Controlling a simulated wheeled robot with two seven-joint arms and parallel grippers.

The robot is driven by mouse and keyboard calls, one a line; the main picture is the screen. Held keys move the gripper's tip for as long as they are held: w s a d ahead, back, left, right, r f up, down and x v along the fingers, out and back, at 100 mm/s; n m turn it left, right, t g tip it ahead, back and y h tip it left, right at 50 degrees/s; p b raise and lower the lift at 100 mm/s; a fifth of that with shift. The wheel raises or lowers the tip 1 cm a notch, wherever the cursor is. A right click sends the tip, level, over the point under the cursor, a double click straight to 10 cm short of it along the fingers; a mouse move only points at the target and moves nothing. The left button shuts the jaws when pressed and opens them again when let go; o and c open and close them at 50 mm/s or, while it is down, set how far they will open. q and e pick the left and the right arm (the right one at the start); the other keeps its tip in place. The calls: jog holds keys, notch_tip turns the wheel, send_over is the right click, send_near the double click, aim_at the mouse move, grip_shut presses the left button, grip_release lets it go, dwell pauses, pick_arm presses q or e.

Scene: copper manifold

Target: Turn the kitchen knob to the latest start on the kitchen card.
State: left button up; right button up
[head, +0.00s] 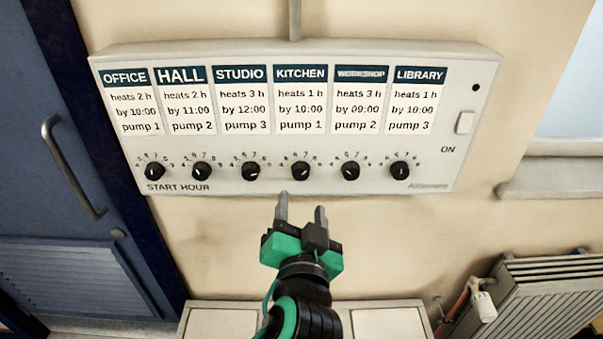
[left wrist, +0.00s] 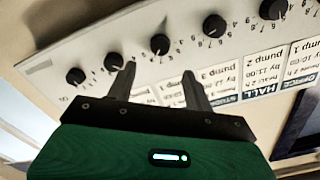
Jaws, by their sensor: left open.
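The kitchen knob (head: 300,171) is a black round dial below the kitchen card (head: 300,112). The card reads "heats 1 h by 10:00 pump 1". The knob's pale pointer seems to lean to the upper right; the scale digits around it are too small to read surely. My left gripper (head: 301,205) is open and empty, just below the knob in the head view and apart from it. In the left wrist view, the kitchen knob (left wrist: 160,44) appears beyond and between the open fingers (left wrist: 158,72). My right gripper is not in view.
The white panel (head: 400,55) holds several like knobs, with the studio knob (head: 250,171) and workshop knob (head: 350,170) on either side. An ON switch (head: 465,122) is at right. A blue door (head: 50,130) stands left, a radiator (head: 530,300) lower right.

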aim_at(302, 174)
pick_arm(q)
jog(key=w+p, duration=0.2)
jog(key=w, duration=0.5)
jog(key=shift+w, duration=0.8)
jog(key=c, duration=1)
jog(key=shift+o, duration=0.2)
